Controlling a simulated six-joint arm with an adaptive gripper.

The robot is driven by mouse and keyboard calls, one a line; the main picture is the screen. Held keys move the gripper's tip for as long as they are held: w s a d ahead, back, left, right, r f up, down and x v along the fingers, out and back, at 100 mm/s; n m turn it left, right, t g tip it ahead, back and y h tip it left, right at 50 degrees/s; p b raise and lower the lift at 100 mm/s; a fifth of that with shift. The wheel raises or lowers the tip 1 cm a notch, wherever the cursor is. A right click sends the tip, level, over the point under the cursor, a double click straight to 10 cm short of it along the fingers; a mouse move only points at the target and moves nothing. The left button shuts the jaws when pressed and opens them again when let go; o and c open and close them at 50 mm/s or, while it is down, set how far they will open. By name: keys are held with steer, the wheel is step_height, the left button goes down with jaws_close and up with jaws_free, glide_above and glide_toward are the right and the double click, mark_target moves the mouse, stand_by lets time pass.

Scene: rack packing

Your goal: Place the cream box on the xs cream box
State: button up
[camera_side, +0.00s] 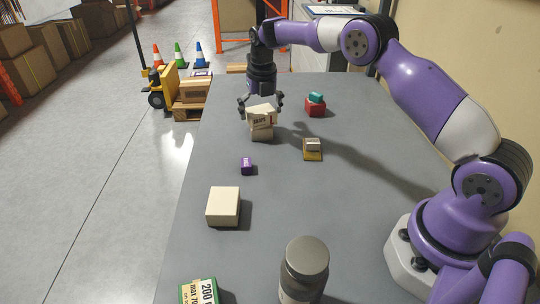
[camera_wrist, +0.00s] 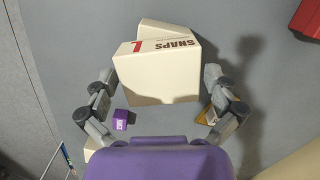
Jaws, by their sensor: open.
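A cream box with red lettering (camera_side: 261,114) rests on another cream box (camera_side: 262,133), turned at an angle to it. In the wrist view the upper box (camera_wrist: 158,80) reads "SNAPS" and "L", and part of a cream box (camera_wrist: 165,28) shows behind it. My gripper (camera_side: 261,104) is open over the upper box, with a finger on each side; the wrist view shows gaps beside both fingers (camera_wrist: 160,78). A much smaller cream box (camera_side: 313,144) sits on a yellow box (camera_side: 312,156) to the right. I cannot read which box is the xs one.
A teal box (camera_side: 316,98) sits on a red box (camera_side: 315,110) behind right. Nearer are a small purple box (camera_side: 246,166), a plain cream box (camera_side: 223,205), a grey bottle (camera_side: 304,270) and a green box (camera_side: 198,291). The table's right middle is clear.

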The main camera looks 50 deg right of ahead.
mark_target(262, 112)
steer(key=r, duration=0.5)
steer(key=s+r, duration=0.1)
steer(key=r, duration=0.2)
steer(key=shift+a, duration=0.25)
steer(key=s+a+r+m+t, duration=0.2)
steer(key=s+a+r+m, duration=0.1)
steer(key=s+r+m, duration=0.65)
steer(key=s+a+f+m+t, duration=0.1)
steer(key=s+a+f+m, duration=0.1)
steer(key=s+m, duration=0.6)
steer(key=s+a+f+m+t, duration=0.1)
steer(key=s+a+f+m, duration=0.1)
steer(key=s+m, duration=0.6)
steer(key=m, duration=0.5)
steer(key=shift+a+f+y, duration=0.2)
steer(key=shift+a+y, duration=0.1)
steer(key=shift+a, duration=0.05)
